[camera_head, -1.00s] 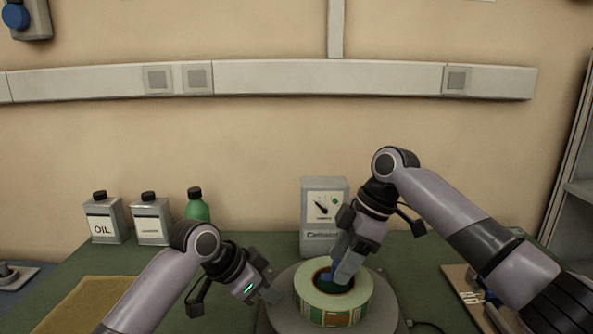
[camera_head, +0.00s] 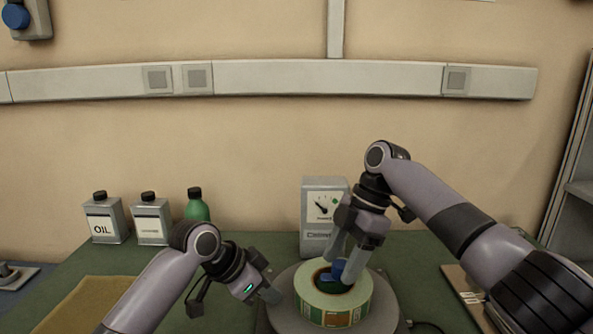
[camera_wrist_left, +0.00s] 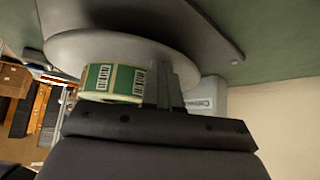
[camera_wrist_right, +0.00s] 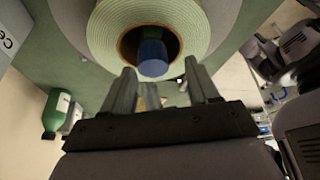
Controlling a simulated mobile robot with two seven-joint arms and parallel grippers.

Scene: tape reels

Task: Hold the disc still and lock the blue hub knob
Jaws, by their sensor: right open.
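The grey disc (camera_head: 283,319) lies flat on the bench with a green-and-white label reel (camera_head: 313,305) on top. The blue hub knob (camera_head: 338,268) stands in the reel's hole; it also shows in the right wrist view (camera_wrist_right: 152,58). My right gripper (camera_head: 341,270) is open, its fingers pointing down over the hole, one on each side of the knob. In the right wrist view its fingertips (camera_wrist_right: 160,80) are apart and empty. My left gripper (camera_head: 272,294) is at the disc's left edge, its fingers (camera_wrist_left: 165,85) close together by the rim; I cannot tell whether they touch it.
A grey meter box (camera_head: 323,215) stands behind the disc. An oil can (camera_head: 103,222), a second can (camera_head: 152,220) and a green bottle (camera_head: 197,208) stand at the back left. A yellow mat (camera_head: 85,303) lies at the left, a board (camera_head: 462,285) at the right.

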